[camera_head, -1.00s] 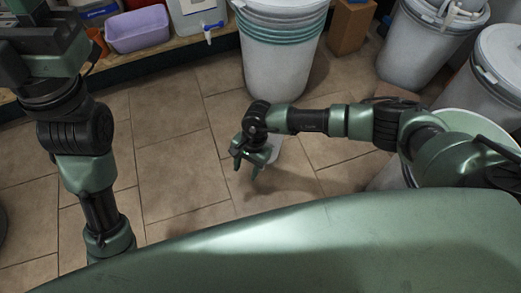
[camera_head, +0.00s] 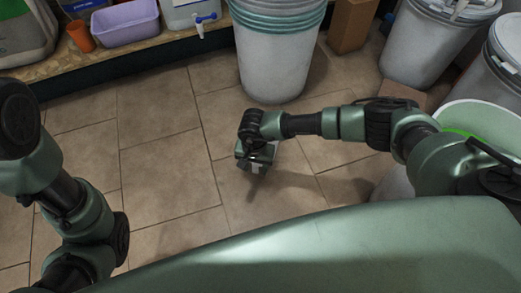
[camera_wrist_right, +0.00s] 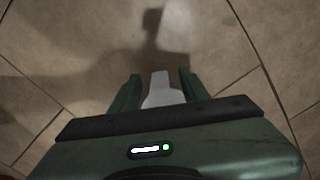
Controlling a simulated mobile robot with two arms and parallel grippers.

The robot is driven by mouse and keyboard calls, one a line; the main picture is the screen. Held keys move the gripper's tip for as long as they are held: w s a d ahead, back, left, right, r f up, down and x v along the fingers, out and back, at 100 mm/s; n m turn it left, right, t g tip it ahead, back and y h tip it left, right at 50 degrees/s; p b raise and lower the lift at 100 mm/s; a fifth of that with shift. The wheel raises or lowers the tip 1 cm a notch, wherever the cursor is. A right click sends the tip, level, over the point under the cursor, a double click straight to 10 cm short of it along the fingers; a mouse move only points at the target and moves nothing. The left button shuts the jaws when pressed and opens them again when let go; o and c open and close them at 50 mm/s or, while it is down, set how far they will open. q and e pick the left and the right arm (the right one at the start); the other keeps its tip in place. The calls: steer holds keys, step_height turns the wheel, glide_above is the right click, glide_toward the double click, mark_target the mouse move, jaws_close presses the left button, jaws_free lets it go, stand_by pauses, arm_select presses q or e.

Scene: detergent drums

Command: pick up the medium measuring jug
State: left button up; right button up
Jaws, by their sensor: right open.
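A pale, whitish object (camera_wrist_right: 163,94), which looks like the measuring jug, shows between the fingers of my right gripper (camera_wrist_right: 159,78) in the right wrist view. Its near part is hidden behind the gripper body. In the head view my right gripper (camera_head: 256,166) points down over the tiled floor, and only a small pale bit of the object shows there. The fingers are open, one on each side of the object, with narrow gaps visible. I cannot tell the jug's size or its full shape. My left gripper is out of view; only left arm links show at the left.
A large white drum (camera_head: 275,62) stands behind my right gripper. A shelf (camera_head: 150,47) holds a purple basin (camera_head: 126,24), an orange cup (camera_head: 81,37) and a container with a blue tap (camera_head: 200,20). More drums (camera_head: 430,45) and an open bucket (camera_head: 490,112) stand right. Middle floor is clear.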

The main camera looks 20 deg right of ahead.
jaws_close()
stand_by(0.3)
